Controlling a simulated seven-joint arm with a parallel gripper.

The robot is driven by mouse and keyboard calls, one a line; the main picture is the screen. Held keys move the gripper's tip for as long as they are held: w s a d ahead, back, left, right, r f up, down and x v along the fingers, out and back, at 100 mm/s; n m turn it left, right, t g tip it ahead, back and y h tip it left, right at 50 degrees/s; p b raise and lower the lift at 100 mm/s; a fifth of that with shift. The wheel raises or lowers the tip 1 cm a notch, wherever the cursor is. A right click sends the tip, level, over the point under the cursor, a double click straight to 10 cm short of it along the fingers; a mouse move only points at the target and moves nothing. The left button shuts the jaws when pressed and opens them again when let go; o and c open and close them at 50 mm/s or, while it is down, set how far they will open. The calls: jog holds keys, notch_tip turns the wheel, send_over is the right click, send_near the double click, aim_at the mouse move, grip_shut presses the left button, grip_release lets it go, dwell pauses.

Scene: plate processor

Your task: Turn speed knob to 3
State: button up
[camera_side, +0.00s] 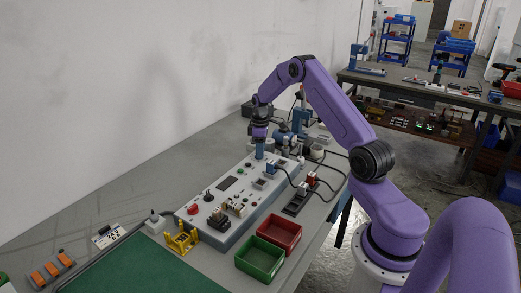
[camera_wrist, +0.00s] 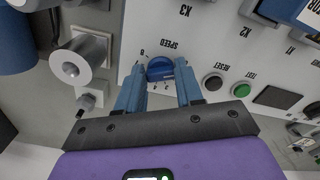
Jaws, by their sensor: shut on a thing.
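The speed knob (camera_wrist: 160,69) is a round blue dial on the white panel in the wrist view, with the word SPEED and small numbers printed around it. My gripper (camera_wrist: 160,82) has its two blue fingers on either side of the knob, shut on it. Which number the knob points to is too small to tell. In the side view my gripper (camera_side: 260,147) reaches down to the far part of the long white control panel (camera_side: 224,212), and the knob is hidden there behind the fingers.
Black RESET and green TEST buttons (camera_wrist: 241,90) sit right of the knob in the wrist view.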

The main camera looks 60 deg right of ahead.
jog(key=m, duration=0.4)
jog(key=shift+a, duration=0.15)
jog(key=m, duration=0.4)
jog(key=shift+a+m, duration=0.1)
jog(key=shift+m, duration=0.2)
jog(key=m, duration=0.4)
jog(key=shift+w+a, duration=0.1)
jog(key=shift+m, duration=2.1)
jog(key=o, duration=1)
jog(key=shift+o, duration=0.2)
jog(key=shift+r, duration=0.1)
